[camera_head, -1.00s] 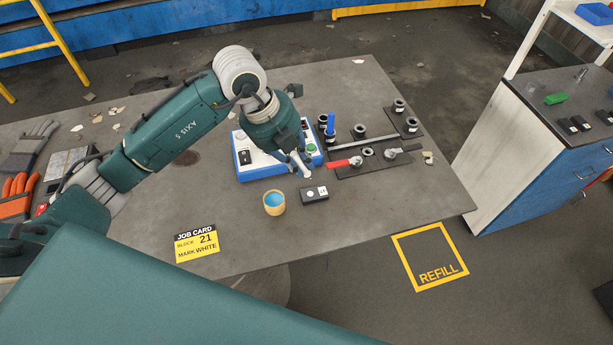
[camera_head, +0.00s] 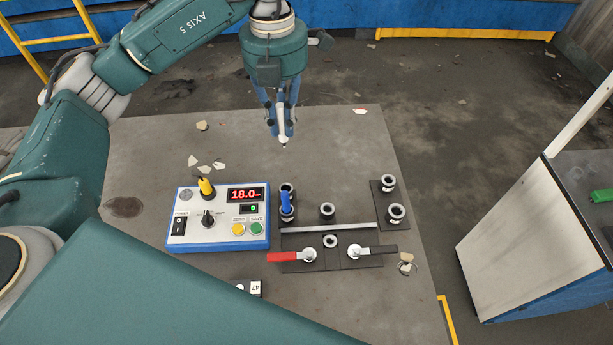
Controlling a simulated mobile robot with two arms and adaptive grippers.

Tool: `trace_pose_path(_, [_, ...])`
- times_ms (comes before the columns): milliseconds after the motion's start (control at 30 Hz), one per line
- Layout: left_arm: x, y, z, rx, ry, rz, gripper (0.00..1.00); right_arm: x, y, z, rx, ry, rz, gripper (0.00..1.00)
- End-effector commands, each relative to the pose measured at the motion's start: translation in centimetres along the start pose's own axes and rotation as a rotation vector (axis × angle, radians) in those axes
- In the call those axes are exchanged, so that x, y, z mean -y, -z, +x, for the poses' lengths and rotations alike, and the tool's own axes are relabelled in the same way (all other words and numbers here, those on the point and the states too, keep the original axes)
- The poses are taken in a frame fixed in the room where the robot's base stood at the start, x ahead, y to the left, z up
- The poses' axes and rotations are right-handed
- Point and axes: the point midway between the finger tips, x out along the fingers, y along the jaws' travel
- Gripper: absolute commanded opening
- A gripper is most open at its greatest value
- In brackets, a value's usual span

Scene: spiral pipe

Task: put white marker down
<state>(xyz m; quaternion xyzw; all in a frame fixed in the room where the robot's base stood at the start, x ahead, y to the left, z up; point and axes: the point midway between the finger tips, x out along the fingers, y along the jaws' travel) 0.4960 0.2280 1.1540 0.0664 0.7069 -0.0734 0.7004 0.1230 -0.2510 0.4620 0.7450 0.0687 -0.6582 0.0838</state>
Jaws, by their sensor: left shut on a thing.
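My left gripper (camera_head: 281,115) is shut on the white marker (camera_head: 282,127). The marker hangs roughly upright, tip down, over the back part of the table (camera_head: 345,150), apart from the holders. A blue marker (camera_head: 286,202) stands in one round holder on the black fixture. Other round holders, such as the middle one (camera_head: 327,209) and the two at the right, upper (camera_head: 388,181) and lower (camera_head: 396,211), look empty. My right gripper is not in view.
A blue-and-white control box (camera_head: 176,231) with a display reading 18.0 stands left of the fixture. Debris (camera_head: 407,262) lies at the right edge.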

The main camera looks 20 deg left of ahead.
Motion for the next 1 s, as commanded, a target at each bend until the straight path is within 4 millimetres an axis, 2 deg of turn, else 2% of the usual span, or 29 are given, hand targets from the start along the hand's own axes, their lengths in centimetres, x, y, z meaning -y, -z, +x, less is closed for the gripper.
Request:
trace_pose_path(67, [-0.2, 0.2, -0.2, -0.007, -0.007, 0.01, 0.0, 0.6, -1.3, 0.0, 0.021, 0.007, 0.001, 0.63])
trace_pose_path(167, [-0.3, 0.3, 0.8, -0.014, -0.009, 0.017, 0.0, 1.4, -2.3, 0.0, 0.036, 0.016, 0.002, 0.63])
trace_pose_path(400, [-0.2, 0.5, 6.9, -0.018, -0.005, 0.017, 0.0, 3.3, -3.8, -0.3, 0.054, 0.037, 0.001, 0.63])
trace_pose_path(567, [-0.2, 0.5, 11.1, -0.017, -0.004, 0.015, 0.0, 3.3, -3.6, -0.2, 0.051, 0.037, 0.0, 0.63])
trace_pose_path(700, [-0.5, 0.4, 13.6, -0.014, -0.01, 0.013, 0.0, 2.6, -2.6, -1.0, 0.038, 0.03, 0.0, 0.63])
trace_pose_path(833, [-0.5, 0.3, 14.9, -0.01, -0.01, 0.014, 0.0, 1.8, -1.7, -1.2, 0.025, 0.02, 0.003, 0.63])
trace_pose_path(1000, [-0.5, 0.4, 16.8, -0.013, -0.01, 0.015, 0.0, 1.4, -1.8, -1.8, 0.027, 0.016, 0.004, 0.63])
